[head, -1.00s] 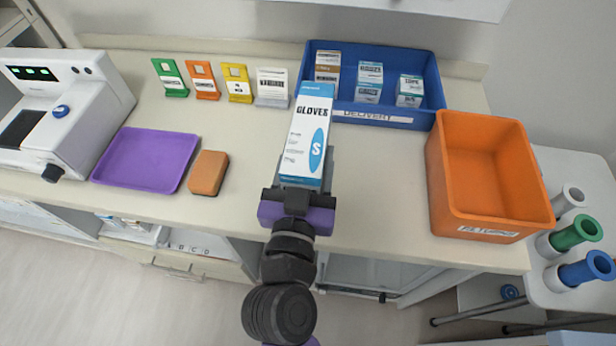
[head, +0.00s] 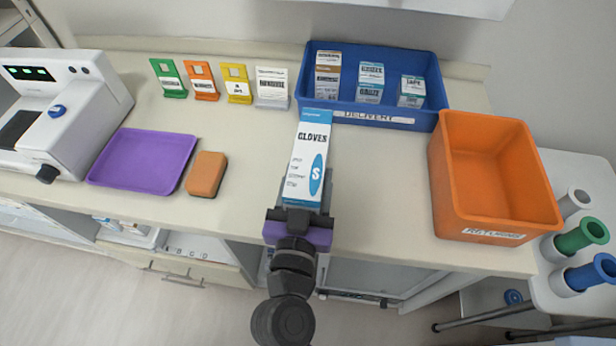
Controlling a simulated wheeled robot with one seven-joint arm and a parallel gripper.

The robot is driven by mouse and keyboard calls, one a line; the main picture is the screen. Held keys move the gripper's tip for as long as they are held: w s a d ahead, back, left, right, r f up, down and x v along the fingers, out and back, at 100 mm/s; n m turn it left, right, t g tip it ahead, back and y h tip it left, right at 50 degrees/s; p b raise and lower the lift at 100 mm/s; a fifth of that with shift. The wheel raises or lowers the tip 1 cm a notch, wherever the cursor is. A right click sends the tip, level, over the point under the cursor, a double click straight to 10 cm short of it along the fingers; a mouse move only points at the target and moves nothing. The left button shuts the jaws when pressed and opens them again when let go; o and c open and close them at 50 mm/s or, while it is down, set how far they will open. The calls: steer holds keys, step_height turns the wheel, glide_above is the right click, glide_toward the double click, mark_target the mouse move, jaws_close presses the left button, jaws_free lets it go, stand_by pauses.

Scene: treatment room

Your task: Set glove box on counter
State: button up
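The glove box (head: 309,155) is white and blue, marked GLOVES and S. It is in the middle of the head view, with its long side pointing away from me. My gripper (head: 305,190) is at the box's near end, with grey finger parts showing at both sides of it, and appears shut on it. The box is over the cream counter (head: 380,185), in front of the blue delivery bin. I cannot tell whether its underside touches the counter.
The blue delivery bin (head: 430,118) holds several small boxes. An orange returns bin (head: 480,222) stands right. Left are a purple tray (head: 145,160), an orange sponge (head: 206,174), a white machine (head: 75,115) and several coloured stands (head: 203,82). The counter is clear between glove box and orange bin.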

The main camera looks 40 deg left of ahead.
steer(key=o, duration=0.4)
steer(key=shift+r, duration=0.2)
steer(key=b+v, duration=0.3)
steer(key=v, duration=0.9)
steer(key=shift+f, duration=0.15)
